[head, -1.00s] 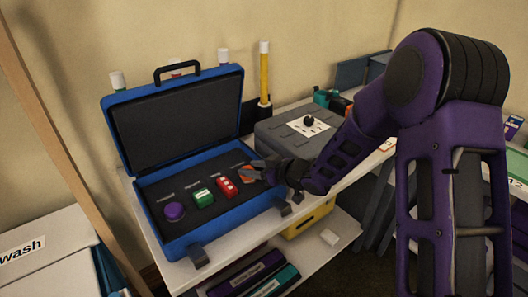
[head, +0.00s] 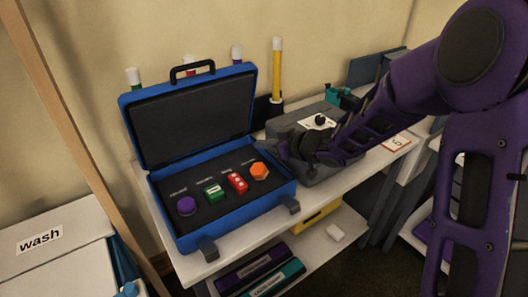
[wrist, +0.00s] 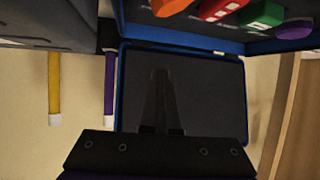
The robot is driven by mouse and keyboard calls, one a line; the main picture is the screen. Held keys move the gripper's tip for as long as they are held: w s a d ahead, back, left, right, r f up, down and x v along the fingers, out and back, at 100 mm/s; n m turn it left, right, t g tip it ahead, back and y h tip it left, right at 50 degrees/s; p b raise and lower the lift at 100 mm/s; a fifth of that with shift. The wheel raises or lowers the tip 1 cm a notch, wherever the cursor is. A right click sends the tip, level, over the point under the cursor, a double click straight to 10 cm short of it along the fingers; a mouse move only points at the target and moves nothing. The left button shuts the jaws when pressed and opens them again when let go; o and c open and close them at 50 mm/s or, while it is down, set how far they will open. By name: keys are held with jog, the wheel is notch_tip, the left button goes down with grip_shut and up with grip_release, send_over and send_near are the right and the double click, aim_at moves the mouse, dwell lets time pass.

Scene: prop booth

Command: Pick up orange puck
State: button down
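The orange puck (head: 260,171) is a six-sided piece lying in the dark foam of the open blue case (head: 225,211), at the right end of its row. In the wrist view the orange puck (wrist: 172,6) is cut off by the top edge. My gripper (head: 262,150) is above the case's right rear corner, just behind and above the puck and apart from it. In the wrist view my gripper's dark fingers (wrist: 161,75) look together with nothing between them, against the case's dark lid.
A red block (head: 237,183), a green block (head: 212,193) and a purple disc (head: 186,206) share the foam. The raised lid (head: 192,119) stands behind. A grey box (head: 325,170) is right of the case, and a yellow stick (head: 277,68) stands behind.

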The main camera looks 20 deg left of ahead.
jog(key=shift+r, duration=0.1)
jog(key=shift+c, duration=1.6)
grip_release()
